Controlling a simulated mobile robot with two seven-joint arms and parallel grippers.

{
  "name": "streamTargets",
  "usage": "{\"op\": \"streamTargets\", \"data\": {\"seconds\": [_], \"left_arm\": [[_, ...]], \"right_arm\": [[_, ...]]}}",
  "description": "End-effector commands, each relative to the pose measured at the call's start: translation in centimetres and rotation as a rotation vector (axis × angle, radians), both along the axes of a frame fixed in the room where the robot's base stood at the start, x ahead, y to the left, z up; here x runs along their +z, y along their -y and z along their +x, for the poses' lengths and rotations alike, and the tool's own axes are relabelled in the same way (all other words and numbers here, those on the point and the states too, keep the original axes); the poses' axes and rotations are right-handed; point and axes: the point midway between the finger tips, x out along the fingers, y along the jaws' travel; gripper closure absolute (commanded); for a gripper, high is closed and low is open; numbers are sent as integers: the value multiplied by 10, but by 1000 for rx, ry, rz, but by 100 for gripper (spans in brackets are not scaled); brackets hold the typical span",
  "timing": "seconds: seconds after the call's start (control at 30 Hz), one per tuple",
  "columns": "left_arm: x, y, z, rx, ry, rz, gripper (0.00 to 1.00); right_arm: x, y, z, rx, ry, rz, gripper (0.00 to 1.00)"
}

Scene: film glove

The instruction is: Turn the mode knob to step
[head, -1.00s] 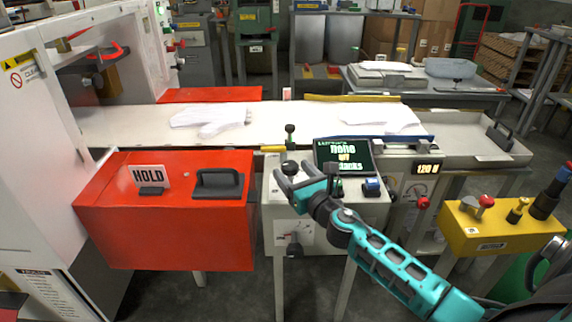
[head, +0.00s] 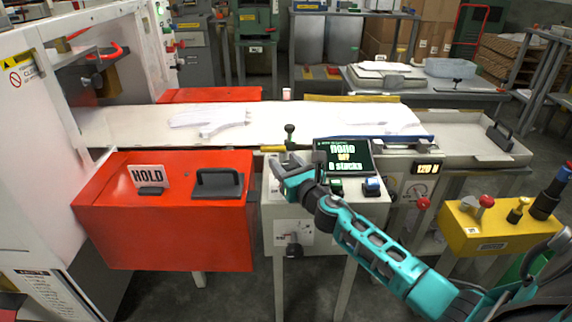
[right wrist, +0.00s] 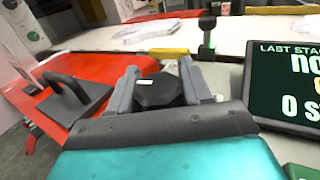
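My right gripper (head: 287,165) is over the top of the grey control box (head: 268,212). In the right wrist view, its two grey fingers (right wrist: 158,80) stand apart on either side of a dark knob (right wrist: 158,92) with a small white mark. The fingers look close to the knob's sides; whether they press on it cannot be told. In the head view my gripper hides this knob. Its mode labels cannot be read. Another dark knob (head: 293,251) sits on the box's front below a white label (head: 293,231). My left gripper is not in view.
A dark screen (head: 343,158) stands beside my gripper, with green (head: 336,187) and blue (head: 372,187) buttons before it. A dark post (head: 289,133) rises behind. A red box (head: 160,240) with a HOLD sign (head: 149,175) and handle (head: 217,182) stands left.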

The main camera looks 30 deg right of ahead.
Motion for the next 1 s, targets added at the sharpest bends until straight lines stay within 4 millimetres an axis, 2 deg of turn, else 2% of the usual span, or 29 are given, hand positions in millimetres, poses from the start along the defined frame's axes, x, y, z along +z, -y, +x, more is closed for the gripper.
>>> {"op": "streamTargets", "data": {"seconds": [0.03,0.23,0.63,1.0], "left_arm": [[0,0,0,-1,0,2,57],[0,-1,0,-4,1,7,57],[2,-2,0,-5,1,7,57],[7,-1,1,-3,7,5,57]], "right_arm": [[0,0,0,0,0,0,62],[0,0,0,0,0,0,81],[0,0,0,-78,0,2,82],[0,4,-1,-374,-1,5,82]]}}
